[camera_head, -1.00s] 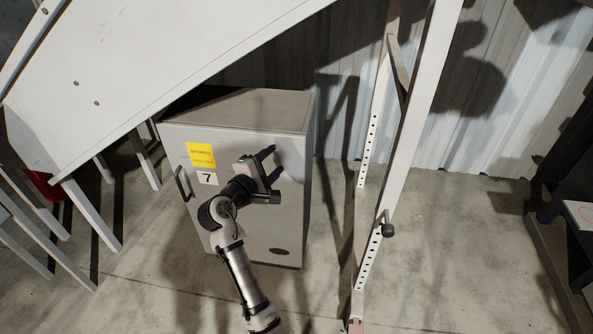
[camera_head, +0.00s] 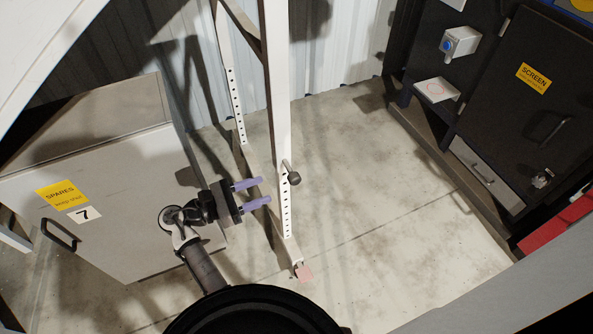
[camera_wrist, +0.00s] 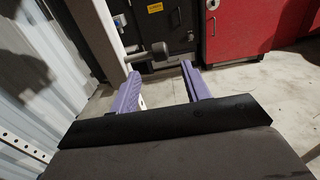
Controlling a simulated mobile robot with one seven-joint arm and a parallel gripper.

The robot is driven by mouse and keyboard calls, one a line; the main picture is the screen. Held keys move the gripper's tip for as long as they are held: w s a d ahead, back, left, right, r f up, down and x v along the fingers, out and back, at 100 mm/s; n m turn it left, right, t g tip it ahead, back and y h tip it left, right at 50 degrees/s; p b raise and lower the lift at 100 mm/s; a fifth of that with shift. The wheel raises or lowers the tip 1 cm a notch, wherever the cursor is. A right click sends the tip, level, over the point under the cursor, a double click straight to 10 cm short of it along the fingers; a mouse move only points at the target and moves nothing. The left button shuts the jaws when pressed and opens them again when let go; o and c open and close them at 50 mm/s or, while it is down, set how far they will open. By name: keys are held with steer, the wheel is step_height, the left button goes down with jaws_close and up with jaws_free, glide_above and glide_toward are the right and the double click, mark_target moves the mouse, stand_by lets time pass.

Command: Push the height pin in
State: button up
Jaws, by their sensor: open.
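The height pin (camera_head: 294,178) has a dark round knob and sticks out from a white upright post (camera_head: 278,110) with a row of holes. In the wrist view the pin's knob (camera_wrist: 160,50) shows ahead, near the gap between the fingertips, on a pale shaft from the post. How deep the pin sits in its hole cannot be told. My gripper (camera_head: 258,192) is open and empty, its two purple fingers pointing right, to the left of the post and a little lower in the picture than the knob. The fingers also show in the wrist view (camera_wrist: 160,78), apart from the knob.
A grey spares cabinet (camera_head: 120,190) marked 7 stands on the left beside my arm. A second holed post (camera_head: 234,100) stands behind. A dark screen cabinet (camera_head: 500,110) is at the right. The concrete floor between is clear.

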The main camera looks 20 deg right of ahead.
mark_target(294, 179)
steer(key=d+p, duration=0.1)
steer(key=d, duration=1.2)
steer(key=shift+w, duration=0.2)
steer(key=shift+a, duration=0.1)
jaws_close()
